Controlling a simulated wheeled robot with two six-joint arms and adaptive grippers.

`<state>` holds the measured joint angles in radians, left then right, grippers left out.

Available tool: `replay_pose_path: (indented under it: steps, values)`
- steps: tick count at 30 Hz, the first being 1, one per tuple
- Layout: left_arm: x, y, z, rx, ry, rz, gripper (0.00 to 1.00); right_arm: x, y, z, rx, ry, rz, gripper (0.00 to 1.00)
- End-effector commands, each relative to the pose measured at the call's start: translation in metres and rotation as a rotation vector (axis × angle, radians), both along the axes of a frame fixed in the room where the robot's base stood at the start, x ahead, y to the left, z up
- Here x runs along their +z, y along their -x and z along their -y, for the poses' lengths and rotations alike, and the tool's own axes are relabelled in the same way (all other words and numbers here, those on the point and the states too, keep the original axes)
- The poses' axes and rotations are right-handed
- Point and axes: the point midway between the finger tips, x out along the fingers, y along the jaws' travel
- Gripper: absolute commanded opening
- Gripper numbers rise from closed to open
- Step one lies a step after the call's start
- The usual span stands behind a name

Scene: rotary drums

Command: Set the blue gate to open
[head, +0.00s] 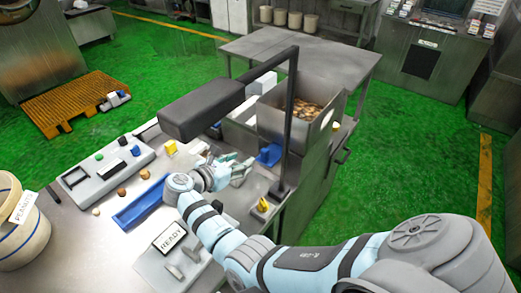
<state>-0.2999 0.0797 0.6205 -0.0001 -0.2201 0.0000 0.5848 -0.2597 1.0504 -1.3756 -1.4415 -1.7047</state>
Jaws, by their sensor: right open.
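A small blue part (269,155), which looks like the blue gate, sits at the front of the steel hopper, just right of my right gripper. Its exact setting is too small to tell. My right gripper (242,172) is open and empty over the metal table, close to the blue part and to its left. I cannot tell whether the fingers touch it. My right arm comes in from the lower right. My left gripper is not in view.
A steel hopper (292,125) holds brown pieces. A black overhead arm (205,108) hangs above the table on a post. A blue tray (140,205), a READY sign (171,238), a button panel (105,170) and a PEANUTS bucket (22,235) stand left.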

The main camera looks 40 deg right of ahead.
Motion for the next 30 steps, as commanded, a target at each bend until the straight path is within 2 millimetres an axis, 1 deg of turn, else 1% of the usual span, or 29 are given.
replay_pose_path:
  steps: [2,5,8,9,12,15,18,21,28,29,30]
  values:
    - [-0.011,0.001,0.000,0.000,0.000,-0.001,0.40,-0.007,0.000,0.010,-0.013,0.011,-0.008,0.42]
    - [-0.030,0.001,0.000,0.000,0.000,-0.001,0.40,-0.019,-0.006,0.030,-0.012,0.010,-0.005,0.42]
    - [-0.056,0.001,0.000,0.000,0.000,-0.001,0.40,-0.035,-0.014,0.056,-0.013,0.010,-0.003,0.42]
    - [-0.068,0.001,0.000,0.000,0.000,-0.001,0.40,-0.041,-0.017,0.067,-0.013,0.010,-0.003,0.42]
    - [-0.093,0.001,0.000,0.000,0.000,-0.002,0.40,-0.052,-0.025,0.091,-0.011,0.008,-0.003,0.42]
    - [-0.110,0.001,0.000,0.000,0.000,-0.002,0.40,-0.057,-0.031,0.109,-0.008,0.007,-0.004,0.42]
    - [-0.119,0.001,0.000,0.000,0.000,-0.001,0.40,-0.059,-0.034,0.120,-0.008,0.006,-0.004,0.42]
    - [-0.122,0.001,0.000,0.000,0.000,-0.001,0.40,-0.058,-0.036,0.125,-0.007,0.005,-0.005,0.42]
    - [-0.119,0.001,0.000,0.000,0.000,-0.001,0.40,-0.055,-0.036,0.126,-0.007,0.005,-0.005,0.42]
    - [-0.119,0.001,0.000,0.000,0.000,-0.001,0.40,-0.054,-0.036,0.126,-0.007,0.005,-0.005,0.38]
    - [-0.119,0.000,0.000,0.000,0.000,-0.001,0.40,-0.054,-0.036,0.126,-0.007,0.005,-0.005,0.32]
